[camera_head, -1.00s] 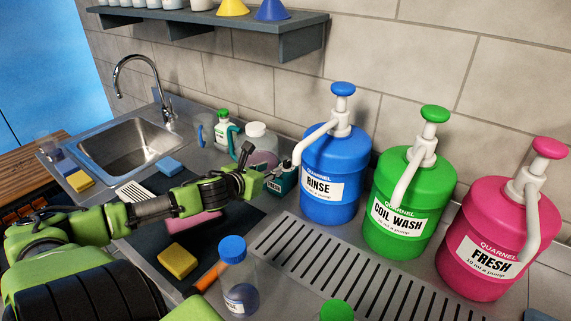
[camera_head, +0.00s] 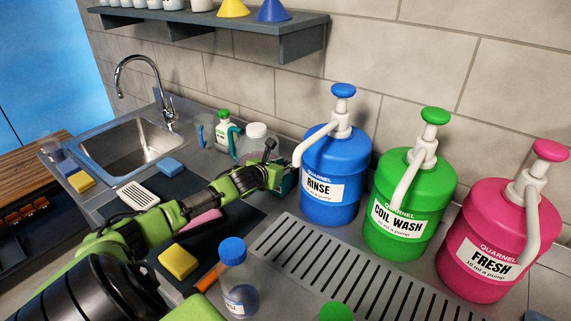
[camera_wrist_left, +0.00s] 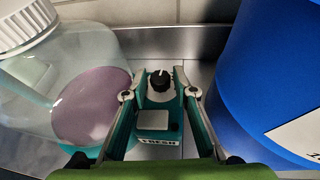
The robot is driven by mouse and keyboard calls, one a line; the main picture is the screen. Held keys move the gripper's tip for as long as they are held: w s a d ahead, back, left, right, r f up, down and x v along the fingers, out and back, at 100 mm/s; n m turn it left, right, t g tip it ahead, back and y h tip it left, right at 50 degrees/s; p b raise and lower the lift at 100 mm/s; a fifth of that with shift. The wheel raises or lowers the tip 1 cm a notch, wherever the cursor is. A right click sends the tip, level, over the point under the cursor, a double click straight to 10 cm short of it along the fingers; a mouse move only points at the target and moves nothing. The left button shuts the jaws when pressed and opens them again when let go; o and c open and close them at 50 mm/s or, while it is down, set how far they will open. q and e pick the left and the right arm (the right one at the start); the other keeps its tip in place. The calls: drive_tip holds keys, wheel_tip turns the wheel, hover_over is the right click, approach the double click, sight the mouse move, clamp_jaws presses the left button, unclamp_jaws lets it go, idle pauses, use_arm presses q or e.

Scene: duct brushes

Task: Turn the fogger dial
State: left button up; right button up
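The fogger is a small teal box. In the left wrist view the fogger (camera_wrist_left: 154,122) shows a pale square panel, a FRESH label and a black dial (camera_wrist_left: 160,81) with a white mark, which points roughly up in the picture. My left gripper (camera_wrist_left: 160,76) is open, with one finger on each side of the dial and a gap visible around it. In the head view my left gripper (camera_head: 278,176) covers most of the fogger (camera_head: 289,184), beside the blue RINSE jug (camera_head: 333,205). My right gripper is not in view.
A clear jar (camera_head: 257,140) with pinkish liquid stands close on the left of the fogger. The green COIL WASH jug (camera_head: 400,232) and pink FRESH jug (camera_head: 486,260) stand further right. A blue-capped bottle (camera_head: 234,281) stands in front, by the slotted drain (camera_head: 330,260).

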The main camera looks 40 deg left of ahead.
use_arm(q)
drive_tip(key=shift+w+f, duration=0.1)
drive_tip(key=shift+w, duration=0.1)
clamp_jaws()
drive_tip(key=shift+d+n+y+p, duration=0.15)
drive_tip(key=shift+n+y+p, duration=0.35)
drive_tip(key=shift+y, duration=0.1)
drive_tip(key=shift+n+g+y+p, duration=0.55)
drive_tip(key=shift+n+g+y, duration=0.25)
drive_tip(key=shift+n+y, duration=0.35)
